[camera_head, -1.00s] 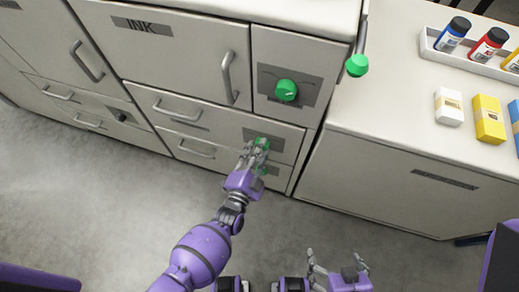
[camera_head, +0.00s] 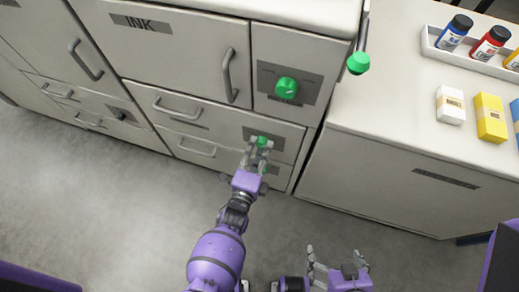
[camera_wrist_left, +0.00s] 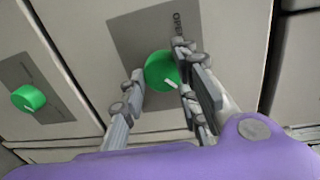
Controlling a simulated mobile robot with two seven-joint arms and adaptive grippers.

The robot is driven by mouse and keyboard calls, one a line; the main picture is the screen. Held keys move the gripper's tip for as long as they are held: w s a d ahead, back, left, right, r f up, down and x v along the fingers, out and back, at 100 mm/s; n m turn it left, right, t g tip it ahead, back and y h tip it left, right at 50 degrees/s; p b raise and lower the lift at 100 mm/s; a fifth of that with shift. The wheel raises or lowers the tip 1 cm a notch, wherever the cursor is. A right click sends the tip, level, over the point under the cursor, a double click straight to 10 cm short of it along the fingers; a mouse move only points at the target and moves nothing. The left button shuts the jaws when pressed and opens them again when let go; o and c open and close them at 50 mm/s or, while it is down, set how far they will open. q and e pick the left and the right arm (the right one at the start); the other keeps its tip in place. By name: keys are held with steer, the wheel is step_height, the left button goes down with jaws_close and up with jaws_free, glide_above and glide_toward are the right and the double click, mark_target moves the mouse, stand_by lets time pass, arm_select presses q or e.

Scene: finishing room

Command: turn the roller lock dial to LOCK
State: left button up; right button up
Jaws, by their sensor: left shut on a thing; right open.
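A green dial (camera_head: 262,141) sits on a dark plate on a drawer front, at the fingertips of my left gripper (camera_head: 257,146). In the left wrist view this green dial (camera_wrist_left: 162,71) has a white mark pointing down-right, and OPEN is printed sideways on its plate. The fingers of my left gripper (camera_wrist_left: 165,90) are on both sides of the dial and shut on it. Another green dial (camera_head: 287,88) is on the plate above. No roller lock label is readable. My right gripper (camera_head: 337,262) is open and empty over the floor.
A green-knobbed lever (camera_head: 358,63) stands out at the counter edge. Grey bar handles (camera_head: 230,77) project from the cabinet fronts. A tray (camera_head: 430,45) with bottles and several small boxes lie on the right counter. The floor before the cabinets is clear.

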arm_select(q)
steer(key=shift+s+f+m, duration=0.3)
steer(key=shift+f+m, duration=0.1)
steer(key=shift+f, duration=0.05)
arm_select(e)
steer(key=shift+s+f, duration=0.15)
steer(key=shift+s, duration=0.35)
arm_select(q)
steer(key=o, duration=1)
steer(key=shift+w, duration=0.1)
steer(key=shift+r, duration=0.15)
arm_select(e)
steer(key=shift+w, duration=0.2)
arm_select(q)
steer(key=shift+w+r, duration=0.1)
arm_select(e)
steer(key=shift+w, duration=0.15)
arm_select(q)
steer(key=v, duration=1.2)
